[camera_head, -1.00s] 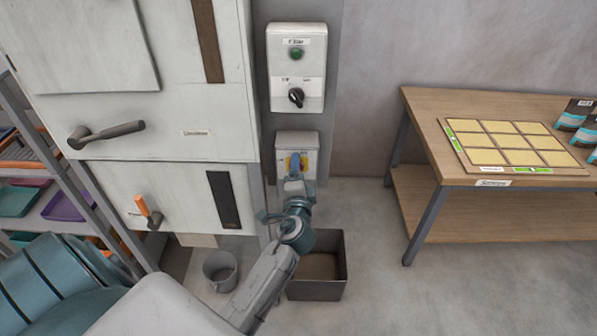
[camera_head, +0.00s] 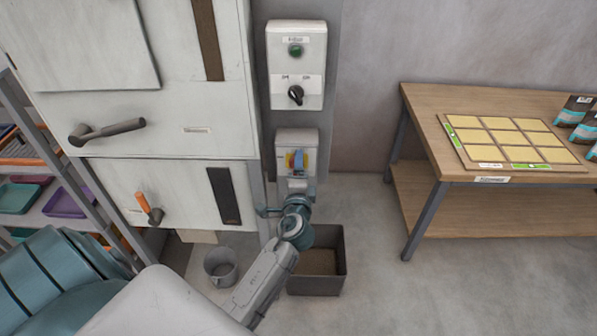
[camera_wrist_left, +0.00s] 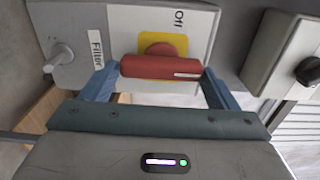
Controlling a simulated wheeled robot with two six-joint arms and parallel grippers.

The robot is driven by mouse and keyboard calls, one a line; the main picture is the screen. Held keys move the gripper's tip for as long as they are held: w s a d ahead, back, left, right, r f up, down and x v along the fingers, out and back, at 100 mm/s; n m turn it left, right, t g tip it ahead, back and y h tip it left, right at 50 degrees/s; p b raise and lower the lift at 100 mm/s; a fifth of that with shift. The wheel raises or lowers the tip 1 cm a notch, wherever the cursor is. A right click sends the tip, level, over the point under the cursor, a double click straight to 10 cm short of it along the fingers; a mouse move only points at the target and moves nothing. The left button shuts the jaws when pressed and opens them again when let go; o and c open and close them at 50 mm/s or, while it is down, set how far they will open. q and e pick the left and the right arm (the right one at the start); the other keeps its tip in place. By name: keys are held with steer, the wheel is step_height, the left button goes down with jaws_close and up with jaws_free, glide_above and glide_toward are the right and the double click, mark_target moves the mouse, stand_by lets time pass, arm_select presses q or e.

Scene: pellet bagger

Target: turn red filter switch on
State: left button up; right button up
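The red filter switch handle (camera_wrist_left: 160,66) sits on a yellow plate (camera_wrist_left: 174,42) on a grey box with "Filter" and "Off" labels, seen in the left wrist view. The handle lies along the box's long axis, upright on the wall. In the head view the box (camera_head: 312,143) is below the upper control box, and my arm partly covers it. My left gripper (camera_wrist_left: 161,72) has its blue fingers well apart, one at each end of the handle. I cannot tell whether they touch it. It also shows in the head view (camera_head: 297,160). My right gripper is out of view.
Above is a control box (camera_head: 312,54) with a green button and black knob. A cabinet (camera_head: 150,125) with handles stands left. A grey bin (camera_head: 330,285) and a bucket (camera_head: 221,266) stand on the floor. A wooden table (camera_head: 430,100) is at right, with clear floor before it.

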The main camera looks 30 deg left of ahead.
arm_select(q)
steer(key=shift+o, duration=1.3)
steer(key=b+v, duration=0.3)
steer(key=v, duration=0.7)
steer(key=shift+s+d+b, duration=0.2)
steer(key=shift+s+b, duration=0.1)
steer(key=shift+s, duration=0.05)
